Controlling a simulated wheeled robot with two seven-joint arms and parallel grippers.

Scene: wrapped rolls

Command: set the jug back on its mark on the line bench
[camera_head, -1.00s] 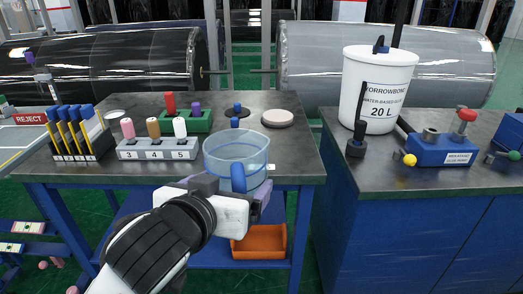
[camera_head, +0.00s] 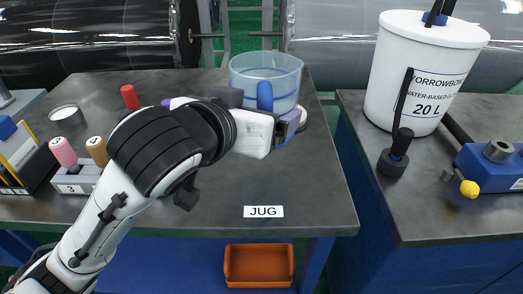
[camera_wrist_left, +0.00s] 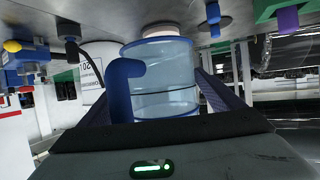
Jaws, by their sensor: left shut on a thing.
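The jug (camera_head: 266,68) is clear pale blue with a solid blue handle. In the head view it is upright over the right back part of the line bench (camera_head: 311,171). My left gripper (camera_head: 270,116) is shut on the jug's handle (camera_head: 265,97). In the left wrist view, the handle (camera_wrist_left: 121,90) shows in front of the jug body (camera_wrist_left: 172,85). I cannot tell whether the jug's base touches the bench. The white JUG label (camera_head: 263,212) lies near the bench's front edge, with bare bench behind it. My right gripper is not in view.
A pale disc (camera_head: 303,116) lies partly hidden behind the jug. A numbered peg block (camera_head: 76,180) stands at left, partly behind my left arm. A white 20 L bucket (camera_head: 415,85) stands on the right bench, across a gap. An orange bin (camera_head: 258,266) sits below.

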